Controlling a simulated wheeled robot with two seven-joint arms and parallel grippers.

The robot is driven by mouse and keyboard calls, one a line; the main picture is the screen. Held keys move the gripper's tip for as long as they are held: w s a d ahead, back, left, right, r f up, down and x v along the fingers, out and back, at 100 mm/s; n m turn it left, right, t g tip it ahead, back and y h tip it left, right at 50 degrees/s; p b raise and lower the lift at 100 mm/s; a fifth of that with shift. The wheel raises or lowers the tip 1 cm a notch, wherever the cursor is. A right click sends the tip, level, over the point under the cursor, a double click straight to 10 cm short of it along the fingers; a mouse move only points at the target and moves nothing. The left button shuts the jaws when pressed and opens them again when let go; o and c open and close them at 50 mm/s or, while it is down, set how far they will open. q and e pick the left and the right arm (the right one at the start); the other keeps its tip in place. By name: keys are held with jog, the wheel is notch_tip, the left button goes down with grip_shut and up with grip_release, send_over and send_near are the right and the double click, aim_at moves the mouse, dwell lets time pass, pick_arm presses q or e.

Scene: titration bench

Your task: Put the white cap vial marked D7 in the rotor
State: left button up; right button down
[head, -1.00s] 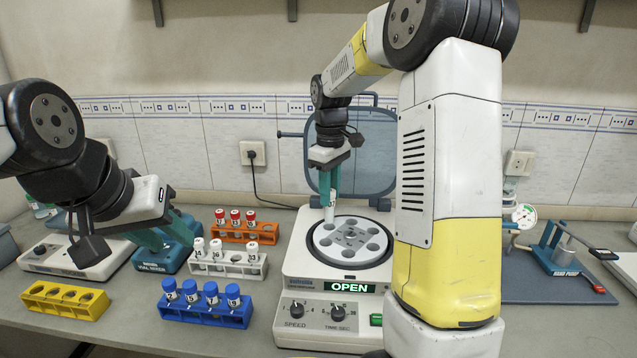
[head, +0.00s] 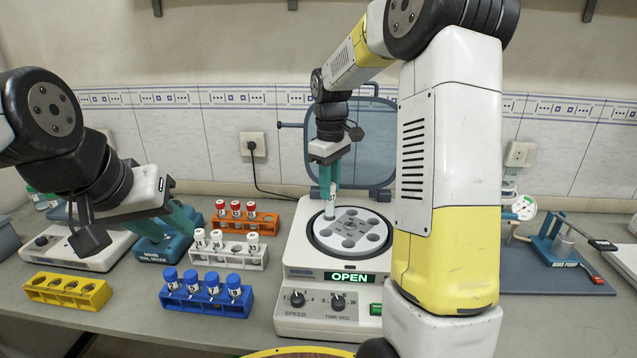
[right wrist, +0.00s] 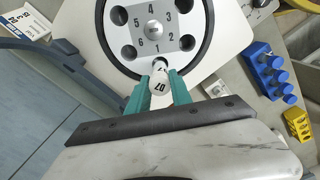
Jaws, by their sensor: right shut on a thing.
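The white-cap vial marked D7 (right wrist: 160,84) is held between the teal fingers of my right gripper (right wrist: 158,92). In the head view the vial (head: 330,206) is upright at the back-left rim of the rotor (head: 350,217), with my right gripper (head: 328,182) above it. In the right wrist view it is at the position beside number 1 on the rotor (right wrist: 152,32). I cannot tell whether its lower end is inside the hole. My left gripper (head: 186,222) is beside the white rack; its finger gap is unclear. Other visible rotor holes look empty.
The centrifuge lid (head: 370,140) stands open behind the rotor; its display reads OPEN. A white rack (head: 230,262) holds white-cap vials. An orange rack (head: 262,227) holds red caps, a blue rack (head: 205,303) blue caps. A yellow rack (head: 66,293) is empty.

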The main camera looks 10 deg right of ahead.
aim_at(329, 202)
jog(key=shift+f, duration=0.15)
dwell(0.3)
jog(key=shift+f, duration=2.25)
jog(key=c, duration=1.1)
grip_release()
jog(key=shift+r, duration=0.1)
jog(key=shift+r, duration=3.4)
